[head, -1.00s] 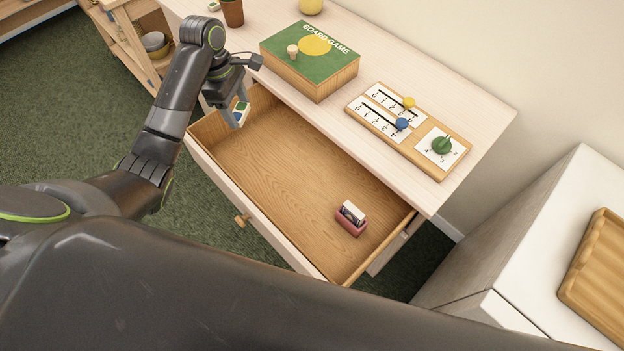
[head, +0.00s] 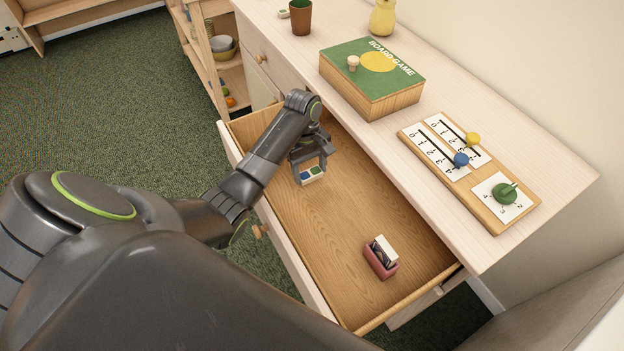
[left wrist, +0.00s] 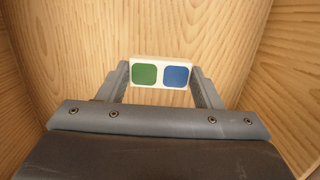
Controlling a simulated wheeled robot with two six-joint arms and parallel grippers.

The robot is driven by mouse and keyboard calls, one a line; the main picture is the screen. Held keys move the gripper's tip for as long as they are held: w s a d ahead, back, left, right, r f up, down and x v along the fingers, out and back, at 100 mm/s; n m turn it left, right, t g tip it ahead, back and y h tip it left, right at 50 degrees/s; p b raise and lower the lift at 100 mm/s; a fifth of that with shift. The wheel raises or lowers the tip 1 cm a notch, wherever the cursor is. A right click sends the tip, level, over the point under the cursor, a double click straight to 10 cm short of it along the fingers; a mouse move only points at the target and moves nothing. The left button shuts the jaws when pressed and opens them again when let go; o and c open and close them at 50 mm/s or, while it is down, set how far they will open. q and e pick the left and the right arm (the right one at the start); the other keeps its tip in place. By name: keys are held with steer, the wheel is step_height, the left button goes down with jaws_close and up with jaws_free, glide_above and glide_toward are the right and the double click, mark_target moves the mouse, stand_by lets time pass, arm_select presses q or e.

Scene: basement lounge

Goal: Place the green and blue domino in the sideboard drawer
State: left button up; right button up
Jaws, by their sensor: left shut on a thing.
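The domino (head: 312,175) is a white tile with one green and one blue square. My left gripper (head: 311,174) is shut on it inside the open sideboard drawer (head: 345,225), toward the drawer's far left end. In the left wrist view the domino (left wrist: 160,73) sits between the two fingertips (left wrist: 160,80), its green square left and blue square right. Wood-grain drawer floor and walls lie behind it. I cannot tell whether the domino touches the floor. My right gripper is not in view.
A small pink box with cards (head: 381,258) stands in the drawer's near right part. On the sideboard top (head: 480,110) are a board game box (head: 372,80), a slider board (head: 470,175), a brown cup (head: 301,17) and a yellow vase (head: 383,17). The drawer's middle is clear.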

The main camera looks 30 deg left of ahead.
mark_target(309, 172)
arm_select(q)
steer(key=shift+f, duration=1.75)
steer(key=shift+f, duration=0.1)
steer(key=o, duration=1)
steer(key=shift+o, duration=0.2)
step_height(309, 172, up, 12)
steer(key=a+p, duration=0.1)
steer(key=p, duration=0.1)
steer(key=shift+w+a+p, duration=0.25)
steer(key=shift+w+p, duration=0.05)
steer(key=shift+w, duration=0.15)
